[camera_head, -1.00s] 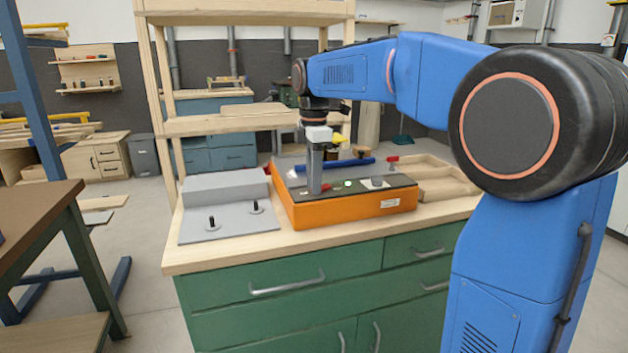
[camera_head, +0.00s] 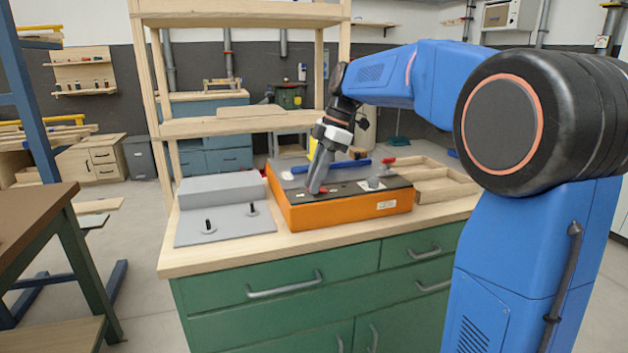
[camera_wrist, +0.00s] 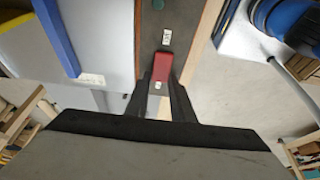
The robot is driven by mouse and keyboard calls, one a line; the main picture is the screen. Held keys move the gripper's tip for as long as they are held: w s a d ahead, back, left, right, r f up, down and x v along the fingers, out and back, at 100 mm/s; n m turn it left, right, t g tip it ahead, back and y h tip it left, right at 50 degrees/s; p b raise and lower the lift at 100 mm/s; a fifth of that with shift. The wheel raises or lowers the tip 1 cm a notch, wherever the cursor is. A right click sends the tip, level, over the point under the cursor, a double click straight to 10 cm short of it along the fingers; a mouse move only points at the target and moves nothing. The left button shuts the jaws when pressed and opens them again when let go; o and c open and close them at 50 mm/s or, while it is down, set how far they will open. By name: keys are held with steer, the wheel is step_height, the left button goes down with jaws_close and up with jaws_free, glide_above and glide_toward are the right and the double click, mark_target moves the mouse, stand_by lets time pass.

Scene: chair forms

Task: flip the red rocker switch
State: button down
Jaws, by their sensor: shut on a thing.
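The red rocker switch (camera_wrist: 160,68) is in the upper middle of the wrist view, with a small pale mark at its near end. It sits on the dark top panel of an orange control box (camera_head: 345,213) on the bench; in the head view only a bit of red (camera_head: 323,190) shows beside the fingertips. My gripper (camera_head: 316,189) is tilted, its tips low at the front left of the panel. In the wrist view my gripper (camera_wrist: 158,88) has its fingers shut on the switch's near end. The fingers partly hide the switch, so its rocker position is unclear.
A grey unit (camera_head: 224,192) with two black levers is at left, a wooden tray (camera_head: 445,182) at right. A wooden shelf frame (camera_head: 240,125) rises behind.

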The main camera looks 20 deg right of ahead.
steer(key=c, duration=1.5)
jaws_free()
steer(key=v, duration=1.7)
steer(key=shift+d+r, duration=0.1)
steer(key=shift+r, duration=0.05)
